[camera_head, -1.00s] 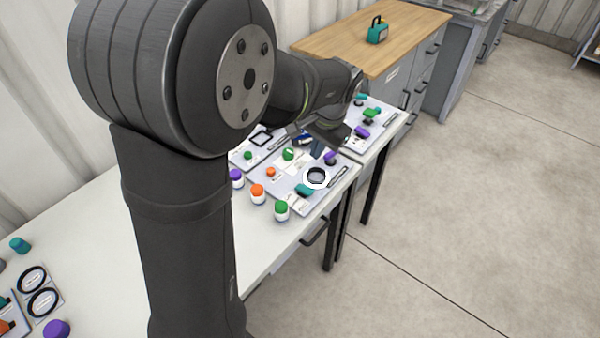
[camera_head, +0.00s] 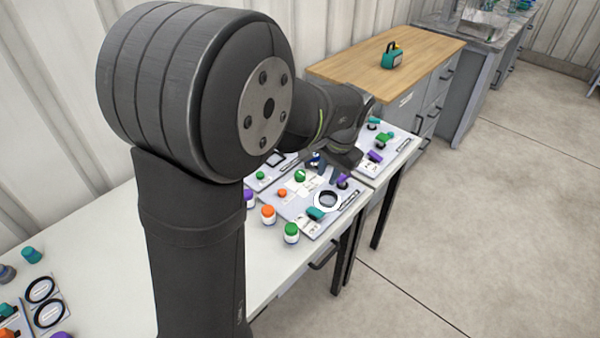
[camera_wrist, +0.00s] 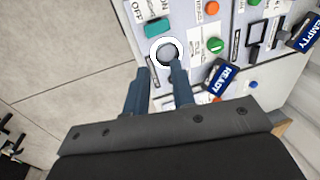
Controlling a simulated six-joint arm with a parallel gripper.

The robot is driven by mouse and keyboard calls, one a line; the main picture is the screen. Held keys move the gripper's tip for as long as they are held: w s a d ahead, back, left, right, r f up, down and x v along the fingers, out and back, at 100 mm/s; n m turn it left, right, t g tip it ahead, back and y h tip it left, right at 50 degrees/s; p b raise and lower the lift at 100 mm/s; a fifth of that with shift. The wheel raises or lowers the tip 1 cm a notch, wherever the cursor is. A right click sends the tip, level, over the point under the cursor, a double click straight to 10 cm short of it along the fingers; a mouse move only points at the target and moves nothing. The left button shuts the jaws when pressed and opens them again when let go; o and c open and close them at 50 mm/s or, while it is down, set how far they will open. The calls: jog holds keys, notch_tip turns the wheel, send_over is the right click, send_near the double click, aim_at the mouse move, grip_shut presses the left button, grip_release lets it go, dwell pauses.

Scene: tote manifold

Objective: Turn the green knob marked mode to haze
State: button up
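A green knob (camera_head: 300,176) sits on a light panel on the bench in the head view. It also shows in the wrist view (camera_wrist: 215,46), up and right of my fingers, beside a white label too small to read. My gripper (camera_wrist: 160,69) is open, its two blue-grey fingers apart with nothing seen between them. In the head view my gripper (camera_head: 324,168) hangs over the panel, right of this green knob and apart from it.
Near the fingertips is a white-ringed round dial (camera_wrist: 167,52), with a teal knob (camera_wrist: 157,28) beside it. An orange knob (camera_wrist: 211,8) and READY sign (camera_wrist: 222,78) are close. Orange-capped (camera_head: 268,215) and green-capped (camera_head: 291,233) jars stand in front of the panel.

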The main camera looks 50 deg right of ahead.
aim_at(300, 173)
jog(key=o, duration=0.6)
jog(key=shift+n+g+h, duration=0.3)
jog(key=shift+n+h, duration=0.4)
jog(key=shift+n, duration=0.1)
jog(key=w, duration=0.4)
jog(key=shift+w+d+f, duration=0.25)
jog(key=shift+w+d, duration=0.1)
jog(key=w+n+h, duration=0.2)
jog(key=w+n, duration=0.1)
jog(key=w, duration=0.6)
jog(key=x, duration=0.5)
jog(key=d+x, duration=0.1)
jog(key=x, duration=1.1)
jog(key=shift+d+r, duration=0.2)
jog(key=shift+d, duration=0.05)
jog(key=c, duration=1)
